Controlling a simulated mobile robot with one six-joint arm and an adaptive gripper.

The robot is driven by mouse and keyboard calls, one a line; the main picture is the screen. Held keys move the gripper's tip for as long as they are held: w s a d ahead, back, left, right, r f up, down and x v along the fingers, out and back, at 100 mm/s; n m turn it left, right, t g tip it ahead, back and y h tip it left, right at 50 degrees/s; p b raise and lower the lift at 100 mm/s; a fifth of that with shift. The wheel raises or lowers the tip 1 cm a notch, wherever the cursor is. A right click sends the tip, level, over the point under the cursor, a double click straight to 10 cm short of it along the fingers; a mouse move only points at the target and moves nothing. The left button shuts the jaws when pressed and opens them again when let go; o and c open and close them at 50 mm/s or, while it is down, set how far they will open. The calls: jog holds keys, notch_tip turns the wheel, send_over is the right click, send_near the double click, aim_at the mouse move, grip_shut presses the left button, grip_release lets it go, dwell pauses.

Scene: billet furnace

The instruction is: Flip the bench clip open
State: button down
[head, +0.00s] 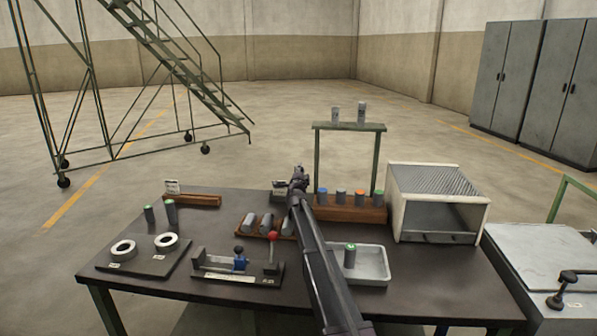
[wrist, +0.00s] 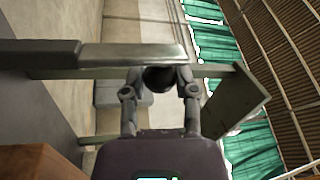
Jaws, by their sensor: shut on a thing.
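My gripper (head: 298,174) is at the back of the dark bench, beside a small dark fixture with a label (head: 280,188). This may be the bench clip, but it is too small to tell. In the wrist view, my gripper (wrist: 159,80) is shut on a dark rounded piece (wrist: 158,78) between its fingertips. A grey bar (wrist: 130,57) runs up to the fingers from the left. I cannot tell whether the dark piece and the bar are joined, as the fingers hide part of them.
A wooden rack (head: 350,212) with coloured-top billets and a green stand (head: 348,127) are close on the right.

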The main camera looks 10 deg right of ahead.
jog(key=shift+d+f+m+h, duration=0.2)
jog(key=shift+d+m+h, duration=0.15)
jog(key=shift+m, duration=0.55)
jog(key=shift+s, duration=0.1)
jog(key=shift+c, duration=1.9)
grip_release()
jog(key=shift+a, duration=0.1)
